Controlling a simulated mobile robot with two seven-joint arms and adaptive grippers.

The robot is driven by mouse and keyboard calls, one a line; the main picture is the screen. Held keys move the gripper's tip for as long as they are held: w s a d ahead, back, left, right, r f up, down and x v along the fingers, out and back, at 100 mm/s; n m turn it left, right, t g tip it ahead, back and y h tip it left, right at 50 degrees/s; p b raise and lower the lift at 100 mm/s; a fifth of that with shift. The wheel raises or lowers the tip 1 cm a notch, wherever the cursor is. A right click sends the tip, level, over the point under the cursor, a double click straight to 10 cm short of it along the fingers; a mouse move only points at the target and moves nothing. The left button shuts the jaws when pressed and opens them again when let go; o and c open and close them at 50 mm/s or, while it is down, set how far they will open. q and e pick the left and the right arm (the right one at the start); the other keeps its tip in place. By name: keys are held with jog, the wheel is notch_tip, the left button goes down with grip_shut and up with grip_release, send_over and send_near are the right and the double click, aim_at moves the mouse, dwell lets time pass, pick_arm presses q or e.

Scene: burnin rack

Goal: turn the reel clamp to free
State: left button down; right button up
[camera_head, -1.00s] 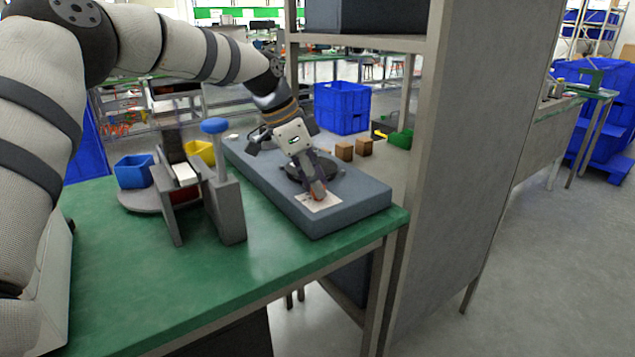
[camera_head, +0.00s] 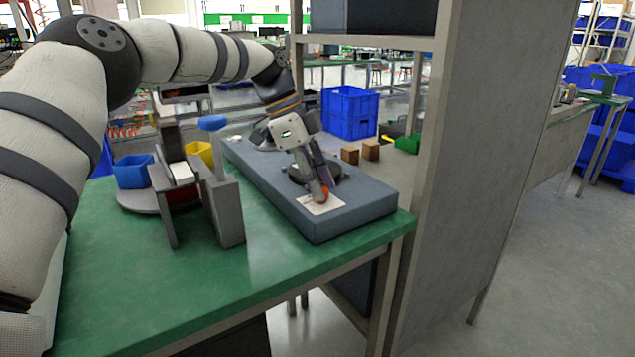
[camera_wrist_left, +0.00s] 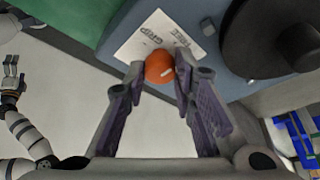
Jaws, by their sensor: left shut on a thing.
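The reel clamp's orange ball knob (camera_wrist_left: 159,66) sits between the fingertips of my left gripper (camera_wrist_left: 158,72), which is shut on it. In the head view the knob (camera_head: 323,196) shows at the lower end of my left gripper (camera_head: 318,187), above a white label (camera_head: 313,207) on a grey-blue base (camera_head: 345,217). The label (camera_wrist_left: 128,48) reads GRIP and FREE in the left wrist view. A dark round reel part (camera_head: 326,174) lies behind the fingers, and the clamp's lever is mostly hidden. My right gripper (camera_wrist_left: 12,76) shows small at the left wrist view's edge, fingers apart and empty.
On the green table (camera_head: 180,285), a grey fixture (camera_head: 228,210) with a blue knob (camera_head: 213,123) stands left of the base. Blue (camera_head: 131,172) and yellow bins stand behind it. Two brown blocks (camera_head: 371,150) lie beyond the base. A tall grey rack panel (camera_head: 470,150) rises at right.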

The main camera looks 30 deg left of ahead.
pick_arm(q)
jog(key=shift+f, duration=0.1)
jog(key=c, duration=1.3)
grip_release()
jog(key=shift+c, duration=0.2)
jog(key=v, duration=1.2)
